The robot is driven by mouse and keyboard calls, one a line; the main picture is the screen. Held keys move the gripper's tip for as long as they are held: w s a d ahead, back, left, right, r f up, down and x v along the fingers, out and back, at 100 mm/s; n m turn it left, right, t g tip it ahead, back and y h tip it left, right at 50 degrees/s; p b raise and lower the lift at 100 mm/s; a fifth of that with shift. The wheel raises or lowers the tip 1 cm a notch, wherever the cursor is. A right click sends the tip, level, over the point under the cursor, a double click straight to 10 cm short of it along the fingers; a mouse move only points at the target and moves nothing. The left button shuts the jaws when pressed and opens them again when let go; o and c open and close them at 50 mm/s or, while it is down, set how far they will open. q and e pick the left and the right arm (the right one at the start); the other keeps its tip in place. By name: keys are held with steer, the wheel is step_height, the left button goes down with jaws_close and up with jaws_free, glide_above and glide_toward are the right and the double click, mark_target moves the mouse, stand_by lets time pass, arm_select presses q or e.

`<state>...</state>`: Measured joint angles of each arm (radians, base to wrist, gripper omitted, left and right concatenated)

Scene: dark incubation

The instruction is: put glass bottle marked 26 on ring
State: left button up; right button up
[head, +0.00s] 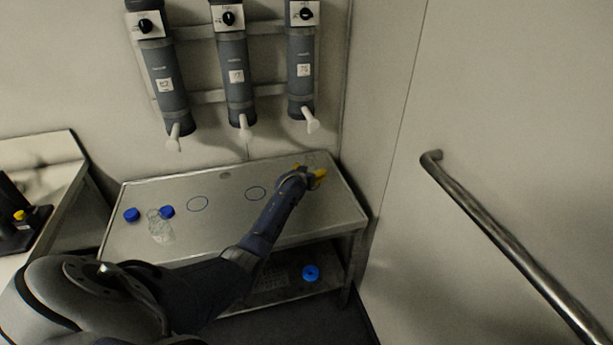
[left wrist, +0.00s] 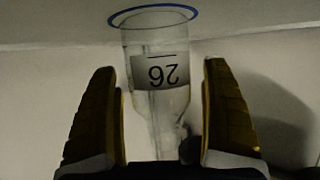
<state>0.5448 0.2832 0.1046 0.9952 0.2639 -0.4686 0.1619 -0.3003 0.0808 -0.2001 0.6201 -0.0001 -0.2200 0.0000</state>
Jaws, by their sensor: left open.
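The glass bottle marked 26 (left wrist: 160,98) shows in the left wrist view, clear, with its label upside down in the picture. Its base lies within the blue ring (left wrist: 112,20), and its narrower neck points toward my wrist. My left gripper (head: 309,173) is at the right end of the metal table in the head view. In the left wrist view its yellow fingers (left wrist: 160,68) are open, one on each side of the bottle, with gaps visible. In the head view the gripper and arm hide this bottle and its ring. My right gripper is not in view.
The metal table (head: 225,217) carries two bare rings (head: 197,203) (head: 256,193), another clear bottle (head: 160,228) and two blue caps (head: 131,215) (head: 167,211). Grey dispensers (head: 235,75) with white spouts hang above. A blue item (head: 311,272) lies on the lower shelf. A wall stands at right.

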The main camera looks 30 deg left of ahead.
arm_select(q)
steer(key=v, duration=1.2)
stand_by(0.4)
